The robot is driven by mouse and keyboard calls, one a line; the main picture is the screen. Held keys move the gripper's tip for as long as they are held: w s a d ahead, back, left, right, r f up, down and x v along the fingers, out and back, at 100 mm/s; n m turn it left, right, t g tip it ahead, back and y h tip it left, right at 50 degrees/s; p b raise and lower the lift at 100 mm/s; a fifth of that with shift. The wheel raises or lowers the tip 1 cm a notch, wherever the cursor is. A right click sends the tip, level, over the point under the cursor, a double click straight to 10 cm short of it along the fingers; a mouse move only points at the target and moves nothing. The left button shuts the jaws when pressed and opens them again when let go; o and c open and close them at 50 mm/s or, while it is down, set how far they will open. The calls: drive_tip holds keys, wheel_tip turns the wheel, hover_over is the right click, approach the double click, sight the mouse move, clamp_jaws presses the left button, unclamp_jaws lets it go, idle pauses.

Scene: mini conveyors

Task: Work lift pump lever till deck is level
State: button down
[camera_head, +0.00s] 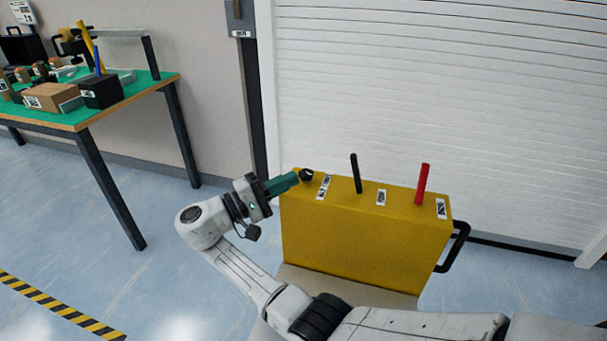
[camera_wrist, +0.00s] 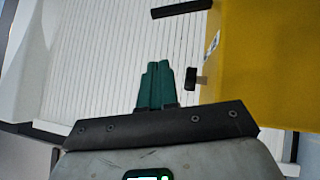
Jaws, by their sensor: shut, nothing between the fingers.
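A yellow box-shaped unit (camera_head: 350,245) stands before the white shutter. Its top carries a small black knob (camera_head: 305,175) at the left, a black lever (camera_head: 356,174) in the middle and a red lever (camera_head: 422,184) at the right. My gripper (camera_head: 290,180) has teal fingers, shut and empty, close beside the black knob. In the wrist view the fingers (camera_wrist: 155,88) point just left of the knob (camera_wrist: 191,77), with a small gap. No deck is identifiable.
White labels sit by the levers, too small to read. A black handle (camera_head: 456,247) sticks out of the unit's right side. A green-topped table (camera_head: 150,83) with boxes and tools stands at the left. The floor between table and unit is clear.

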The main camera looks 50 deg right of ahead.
approach(357, 174)
drive_tip(key=w+d+r, duration=0.1)
drive_tip(key=d, duration=0.1)
drive_tip(key=w+d+r+p, duration=0.1)
drive_tip(key=w+d+r, duration=0.1)
drive_tip(key=shift+w+d+r, duration=0.15)
drive_tip(key=shift+w+r, duration=0.1)
drive_tip(key=shift+w, duration=0.1)
drive_tip(key=s, duration=0.1)
drive_tip(key=s+d, duration=0.1)
drive_tip(key=shift+s+d+r+p, duration=0.1)
drive_tip(key=shift+s+r+p, duration=0.25)
drive_tip(key=shift+r, duration=0.05)
drive_tip(key=shift+s+d+r, duration=0.1)
drive_tip(key=shift+s+d, duration=0.15)
drive_tip(key=shift+s, duration=0.25)
drive_tip(key=shift+d, duration=0.1)
